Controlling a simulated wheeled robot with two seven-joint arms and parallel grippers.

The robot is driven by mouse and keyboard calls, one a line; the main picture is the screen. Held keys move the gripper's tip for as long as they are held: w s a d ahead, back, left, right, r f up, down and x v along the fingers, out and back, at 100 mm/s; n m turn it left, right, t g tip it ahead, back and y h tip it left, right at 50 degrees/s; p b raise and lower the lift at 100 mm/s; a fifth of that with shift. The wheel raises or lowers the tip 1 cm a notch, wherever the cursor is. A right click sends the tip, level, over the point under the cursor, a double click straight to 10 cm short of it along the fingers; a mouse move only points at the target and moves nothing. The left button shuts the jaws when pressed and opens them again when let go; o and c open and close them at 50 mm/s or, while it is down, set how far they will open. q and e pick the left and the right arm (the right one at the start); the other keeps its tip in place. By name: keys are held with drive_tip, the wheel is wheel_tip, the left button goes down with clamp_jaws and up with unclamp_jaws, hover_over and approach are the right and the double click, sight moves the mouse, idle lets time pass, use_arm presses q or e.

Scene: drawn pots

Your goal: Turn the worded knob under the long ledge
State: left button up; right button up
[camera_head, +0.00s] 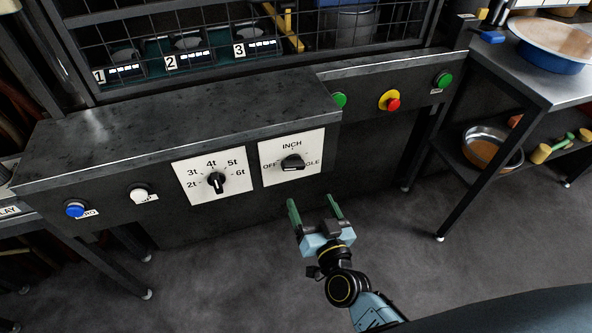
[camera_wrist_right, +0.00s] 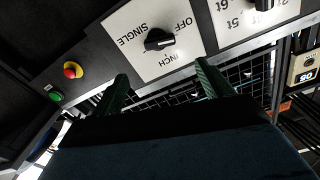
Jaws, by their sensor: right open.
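The worded knob (camera_head: 292,162) is black, on a white plate (camera_head: 271,176) marked OFF, INCH and a word ending in GLE. It sits on the front panel under the long grey ledge (camera_head: 190,125). In the right wrist view the same knob (camera_wrist_right: 158,40) shows upside down, and its plate reads OFF, INCH and SINGLE. My right gripper (camera_head: 313,204) is open and empty, below and slightly right of the knob, apart from it. Its green fingers (camera_wrist_right: 162,82) show on either side below the knob in the wrist view. My left gripper is not in view.
A second black knob (camera_head: 217,182) on a plate marked 2t to 6t is left of the worded one. Blue (camera_head: 75,208) and white (camera_head: 140,193) buttons sit further left. A red button on yellow (camera_head: 390,101) and green buttons (camera_head: 443,80) are right. A steel table (camera_head: 555,88) stands right.

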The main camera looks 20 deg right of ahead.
sight(295, 168)
drive_tip(key=w+b, duration=0.1)
drive_tip(key=w, duration=0.6)
drive_tip(key=shift+w+a, duration=0.15)
drive_tip(key=shift+w, duration=0.1)
drive_tip(key=w, duration=0.2)
drive_tip(key=shift+w+b, duration=0.3)
drive_tip(key=shift+b, duration=0.05)
drive_tip(key=shift+w, duration=0.75)
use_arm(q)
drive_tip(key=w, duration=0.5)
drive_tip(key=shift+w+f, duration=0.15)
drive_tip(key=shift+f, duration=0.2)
use_arm(e)
drive_tip(key=c, duration=1)
